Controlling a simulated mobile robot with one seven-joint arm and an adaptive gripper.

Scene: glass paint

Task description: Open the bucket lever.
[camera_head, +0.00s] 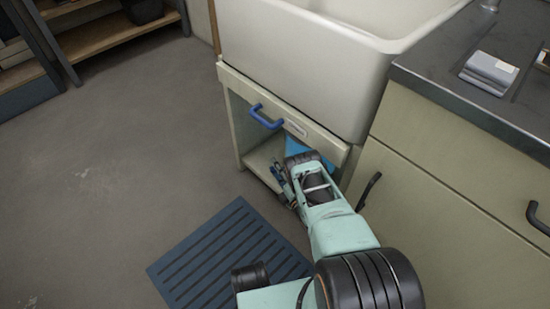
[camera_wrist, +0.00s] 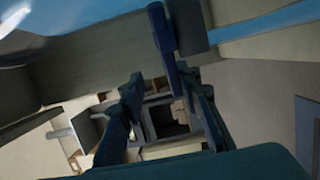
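A blue curved handle (camera_head: 265,115) sits on the front rail of the cream cabinet under the white sink, beside a small label. A light blue surface (camera_head: 296,147) shows inside the cabinet opening, mostly hidden behind my arm; I cannot tell if it is the bucket. My gripper (camera_head: 279,178) is low at the cabinet's open front, below and apart from the curved handle. In the wrist view my gripper (camera_wrist: 165,90) has its dark fingers apart with background visible between them. A light blue bar (camera_wrist: 265,20) and a larger blue surface (camera_wrist: 55,18) appear above; nothing is clearly gripped.
The white sink (camera_head: 300,55) overhangs the cabinet (camera_head: 235,125). A cream cupboard (camera_head: 430,170) with dark handles stands close on the right under a grey counter (camera_head: 450,85). A blue slatted mat (camera_head: 225,258) lies on the floor. The floor at left is clear.

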